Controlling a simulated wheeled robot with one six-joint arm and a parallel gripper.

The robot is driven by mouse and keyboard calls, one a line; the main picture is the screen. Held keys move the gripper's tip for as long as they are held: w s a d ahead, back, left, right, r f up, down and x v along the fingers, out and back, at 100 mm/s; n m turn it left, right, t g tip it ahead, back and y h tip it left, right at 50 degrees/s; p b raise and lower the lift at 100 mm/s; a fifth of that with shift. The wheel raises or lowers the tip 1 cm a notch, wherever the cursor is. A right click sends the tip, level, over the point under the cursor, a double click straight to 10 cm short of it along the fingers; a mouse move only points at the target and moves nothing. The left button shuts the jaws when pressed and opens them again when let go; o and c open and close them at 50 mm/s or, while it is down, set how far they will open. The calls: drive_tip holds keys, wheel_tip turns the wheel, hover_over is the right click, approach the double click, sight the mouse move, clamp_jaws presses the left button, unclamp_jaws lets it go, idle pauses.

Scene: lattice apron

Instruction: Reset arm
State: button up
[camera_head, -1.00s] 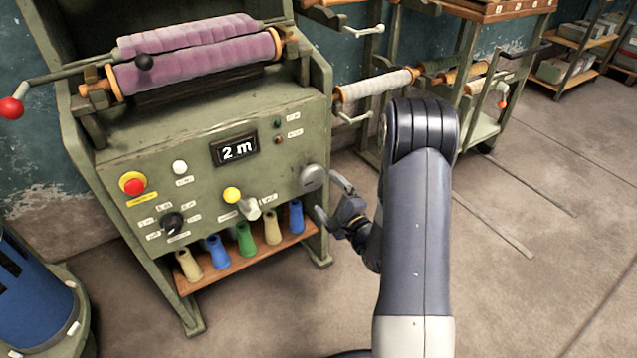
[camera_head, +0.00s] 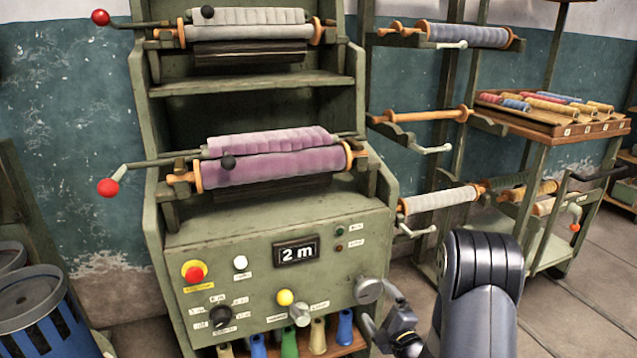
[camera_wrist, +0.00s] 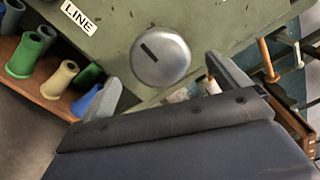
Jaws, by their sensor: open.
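My gripper (camera_head: 388,318) is in the lower right of the head view, at the right edge of the green machine's front panel. Its fingers are apart, and nothing shows between them. A round grey knob (camera_head: 368,290) on the panel is just beyond the fingertips in the head view. In the wrist view the knob (camera_wrist: 160,57) lies ahead of the fingers, with a dark slot on its face. I see no contact between fingers and knob. My arm comes up from the bottom right of the head view.
A roll rack (camera_head: 455,150) is to the right, a blue bin (camera_head: 40,315) at left.

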sight(370, 294)
drive_tip(key=x, duration=0.5)
drive_tip(key=shift+w+a+b, duration=0.15)
drive_tip(key=shift+w+b, duration=0.15)
drive_tip(key=shift+b, duration=0.1)
drive_tip(key=p+v, duration=0.2)
drive_tip(key=v, duration=0.9)
drive_tip(key=b+x, duration=0.2)
drive_tip(key=x, duration=0.9)
drive_tip(key=shift+w+f, duration=0.1)
drive_tip(key=n+b, duration=0.1)
drive_tip(key=n, duration=0.4)
drive_tip(key=shift+n+b, duration=0.4)
drive_tip(key=n+b, duration=0.1)
drive_tip(key=n, duration=0.4)
drive_tip(key=n+b, duration=0.1)
drive_tip(key=n, duration=0.5)
drive_tip(key=shift+n, duration=0.3)
drive_tip(key=n, duration=0.5)
